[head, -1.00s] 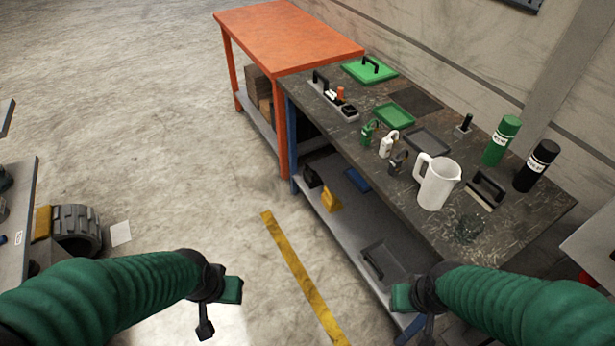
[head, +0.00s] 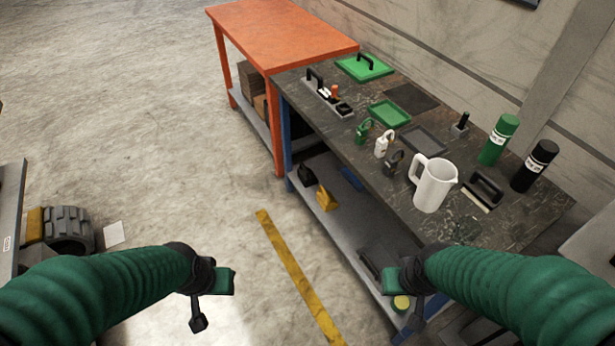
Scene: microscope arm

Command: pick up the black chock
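A small black block (head: 306,175), which looks like the black chock, sits on the lower shelf of the dark workbench, near its far left end. A yellow chock (head: 326,199) is just in front of it. My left gripper (head: 214,300) hangs over the floor at lower left, well away from the shelf. My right gripper (head: 402,290) is in front of the near end of the bench and hides part of the lower shelf. Neither gripper visibly holds anything. I cannot tell how far their fingers are apart.
The dark bench top (head: 450,228) carries a white pitcher (head: 433,186), padlocks, trays and two bottles. A blue item (head: 351,178) lies on the lower shelf. An orange table (head: 285,38) adjoins the bench. A yellow stripe (head: 298,277) crosses open floor. A tyre (head: 68,229) stands at left.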

